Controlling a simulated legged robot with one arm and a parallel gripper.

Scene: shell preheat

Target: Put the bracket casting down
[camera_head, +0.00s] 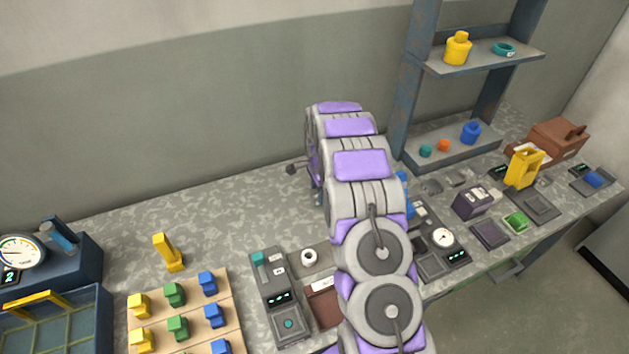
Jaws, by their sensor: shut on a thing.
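My grey and purple arm rises through the middle of the view, and its end is hidden behind its own links. I cannot see my gripper's fingers or anything between them. I cannot tell which piece is the bracket casting. A yellow upright piece with a foot (168,253) stands on the bench behind the wooden board. A yellow frame-shaped piece (523,168) stands at the right. A blue piece (405,186) shows only partly beside my arm. A dark knob on a short rod (293,169) sticks out left of my arm.
A wooden board (233,294) holds rows of yellow, green and blue pieces. A blue tray (104,318) and gauge box (86,258) are at the left. Grey devices (276,309) line the front. A shelf rack (413,82) stands behind.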

